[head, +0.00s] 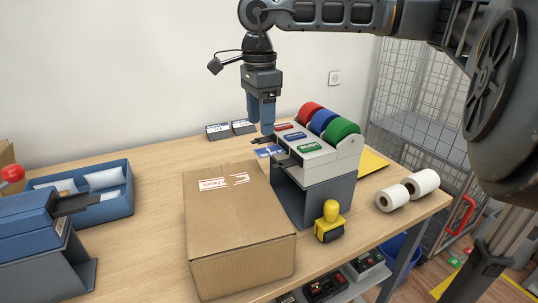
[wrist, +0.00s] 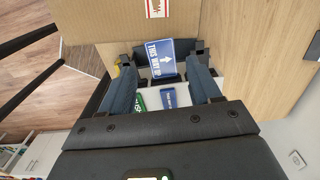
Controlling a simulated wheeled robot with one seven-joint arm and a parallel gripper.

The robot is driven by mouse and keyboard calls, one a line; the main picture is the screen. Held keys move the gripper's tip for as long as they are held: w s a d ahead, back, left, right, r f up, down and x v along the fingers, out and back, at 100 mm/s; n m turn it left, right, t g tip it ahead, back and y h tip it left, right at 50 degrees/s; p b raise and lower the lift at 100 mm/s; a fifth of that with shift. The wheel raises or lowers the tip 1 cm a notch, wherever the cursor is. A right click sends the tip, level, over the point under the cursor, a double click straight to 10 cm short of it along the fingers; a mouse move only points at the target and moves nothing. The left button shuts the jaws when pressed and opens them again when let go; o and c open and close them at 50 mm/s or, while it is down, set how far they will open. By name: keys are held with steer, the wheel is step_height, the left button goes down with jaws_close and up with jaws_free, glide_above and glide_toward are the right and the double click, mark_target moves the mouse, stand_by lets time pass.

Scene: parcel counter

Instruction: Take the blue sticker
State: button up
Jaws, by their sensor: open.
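The blue sticker (head: 268,152) sticks out at the front of the label dispenser (head: 318,190), beside the brown parcel. In the wrist view the blue sticker (wrist: 160,58) shows white words "THIS WAY UP" and an arrow, and lies between my fingertips. My gripper (head: 262,130) points down, open and empty, close above the sticker; in the wrist view my gripper (wrist: 162,72) has a finger on each side of it. I cannot tell the exact height gap. The dispenser carries a red roll (head: 309,112), a blue roll (head: 322,121) and a green roll (head: 341,131).
A closed cardboard parcel (head: 236,225) stands left of the dispenser. A yellow-handled stamp (head: 329,222) and white paper rolls (head: 408,189) are to the right. A blue tray (head: 115,205) is at the left. Two small label boxes (head: 230,129) stand near the wall.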

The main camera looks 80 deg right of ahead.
mark_target(261, 152)
step_height(261, 152, down, 4)
steer(key=shift+f+b, duration=0.1)
steer(key=shift+b, duration=0.8)
step_height(261, 152, down, 3)
steer(key=b, duration=0.3)
steer(key=shift+b, duration=0.3)
steer(key=shift+r, duration=0.2)
steer(key=shift+c, duration=0.2)
steer(key=c, duration=0.5)
steer(key=shift+o, duration=0.2)
